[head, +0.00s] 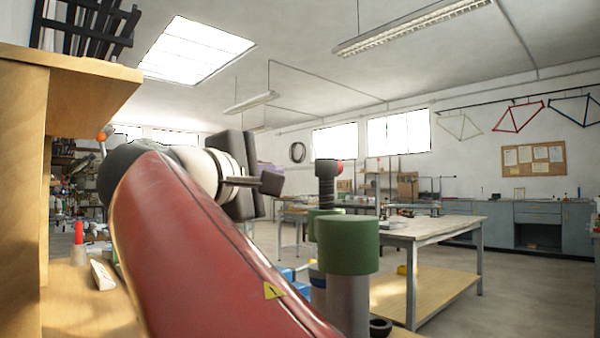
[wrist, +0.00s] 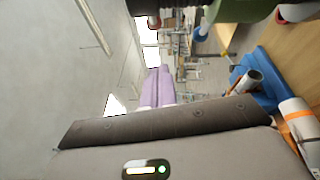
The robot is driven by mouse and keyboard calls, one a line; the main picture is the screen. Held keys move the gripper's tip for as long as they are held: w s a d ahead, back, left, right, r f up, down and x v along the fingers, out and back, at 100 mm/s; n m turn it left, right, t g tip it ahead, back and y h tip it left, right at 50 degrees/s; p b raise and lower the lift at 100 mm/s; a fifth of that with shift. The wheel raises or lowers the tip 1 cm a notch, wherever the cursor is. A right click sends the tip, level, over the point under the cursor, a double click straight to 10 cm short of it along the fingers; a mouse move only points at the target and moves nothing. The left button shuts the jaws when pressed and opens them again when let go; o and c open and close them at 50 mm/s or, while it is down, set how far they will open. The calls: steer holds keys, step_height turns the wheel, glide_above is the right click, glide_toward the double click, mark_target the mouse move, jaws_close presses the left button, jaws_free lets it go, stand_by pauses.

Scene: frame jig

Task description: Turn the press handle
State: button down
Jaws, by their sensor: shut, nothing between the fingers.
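My red arm (head: 200,240) fills the middle of the head view. My gripper (head: 270,183) is at its far end, dark and shut, with nothing seen between its fingers. A small orange ball (head: 102,136) on a short grey rod shows left of the arm's wrist. It may be the knob of the press handle, but I cannot be sure; the press is mostly hidden by the arm or out of view. The gripper appears clear of the ball. In the wrist view my grey gripper housing (wrist: 190,160) fills the bottom, and no handle can be made out.
Green-topped grey posts (head: 347,245) stand close at right of the arm. A dark ribbed column with a red knob (head: 337,168) rises behind them. A wooden shelf (head: 90,75) hangs at upper left. A workbench (head: 410,230) stands beyond, with open floor at right.

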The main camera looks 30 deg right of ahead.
steer(key=w+d+r+n+t, duration=0.1)
steer(key=d, duration=0.8)
steer(key=shift+w+d+y+p, duration=0.3)
steer(key=shift+w+d+p, duration=0.05)
steer(key=shift+p, duration=0.05)
steer(key=shift+r, duration=0.1)
steer(key=m+g, duration=0.1)
steer(key=g+h+p, duration=0.1)
steer(key=g, duration=0.1)
steer(key=shift+d+m, duration=0.35)
steer(key=shift+m, duration=0.05)
steer(key=shift+d+m+g+h+p, duration=0.15)
steer(key=shift+m+g+h+p, duration=0.25)
steer(key=shift+g, duration=0.5)
steer(key=shift+s+d+m+g, duration=0.3)
steer(key=shift+m+g, duration=0.2)
steer(key=shift+g, duration=0.1)
steer(key=shift+s+d+m+g, duration=0.15)
steer(key=shift+s+m+g, duration=0.1)
steer(key=shift+m+g, duration=0.3)
steer(key=shift+s+r+g+h, duration=0.1)
steer(key=shift+g+h, duration=0.15)
steer(key=shift+h, duration=0.05)
